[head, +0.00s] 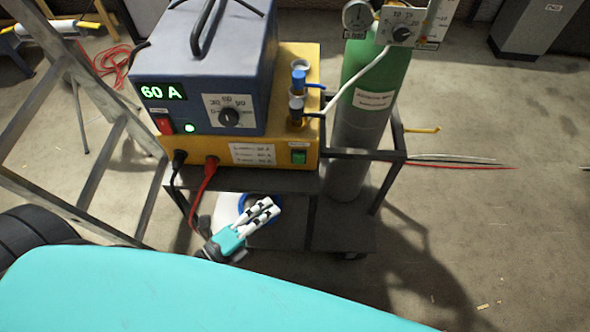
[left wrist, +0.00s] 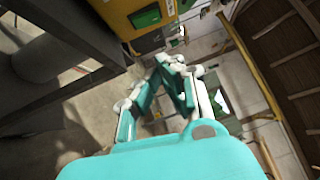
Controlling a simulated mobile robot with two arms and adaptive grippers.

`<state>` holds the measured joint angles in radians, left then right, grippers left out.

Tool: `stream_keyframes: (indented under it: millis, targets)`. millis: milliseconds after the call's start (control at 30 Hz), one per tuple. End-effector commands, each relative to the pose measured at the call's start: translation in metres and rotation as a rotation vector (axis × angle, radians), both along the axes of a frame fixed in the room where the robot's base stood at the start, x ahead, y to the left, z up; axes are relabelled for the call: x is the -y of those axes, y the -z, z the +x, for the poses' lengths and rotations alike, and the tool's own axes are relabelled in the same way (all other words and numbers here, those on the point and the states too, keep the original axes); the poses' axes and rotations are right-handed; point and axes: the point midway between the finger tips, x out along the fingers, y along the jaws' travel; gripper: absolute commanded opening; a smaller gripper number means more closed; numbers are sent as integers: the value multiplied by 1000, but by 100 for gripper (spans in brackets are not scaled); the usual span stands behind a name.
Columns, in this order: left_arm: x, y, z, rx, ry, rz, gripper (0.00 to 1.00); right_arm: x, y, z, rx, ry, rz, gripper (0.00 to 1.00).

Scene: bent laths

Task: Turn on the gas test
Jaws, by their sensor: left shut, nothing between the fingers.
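A yellow unit (head: 130,152) under a blue welding machine has a small green switch (head: 299,157) at its front right. I cannot read its label or tell whether it is on. In the left wrist view, a green switch (left wrist: 146,16) shows on a yellow face at the top. My left gripper (head: 268,207) is shut and empty, below and left of the switch, in front of the cart and apart from the switch. Its fingers meet in the left wrist view (left wrist: 172,62). My right gripper is out of view. A green gas cylinder (head: 377,75) stands right of the machine.
The blue machine (head: 200,60) shows "60 A", with a red switch (head: 164,124) and a knob (head: 229,117). Black and red cables hang below the yellow front. A dark cart frame (head: 345,154) surrounds the cylinder; a ladder (head: 100,150) stands at left.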

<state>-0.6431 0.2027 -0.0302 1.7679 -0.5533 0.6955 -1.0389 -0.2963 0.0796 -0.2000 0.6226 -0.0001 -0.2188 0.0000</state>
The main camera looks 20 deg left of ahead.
Motion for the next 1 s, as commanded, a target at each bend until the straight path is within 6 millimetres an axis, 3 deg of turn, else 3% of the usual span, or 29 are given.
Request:
stream_keyframes:
  millis: [400,533,733,1000]
  targets:
    - [42,-13,77,3,0,-2,0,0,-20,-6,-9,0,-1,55]
    - [34,-14,95,2,0,1,0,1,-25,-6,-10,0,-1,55]
    - [30,-15,109,0,0,-1,0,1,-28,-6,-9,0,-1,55]
    - [29,-14,111,0,0,-1,0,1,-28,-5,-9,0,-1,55]
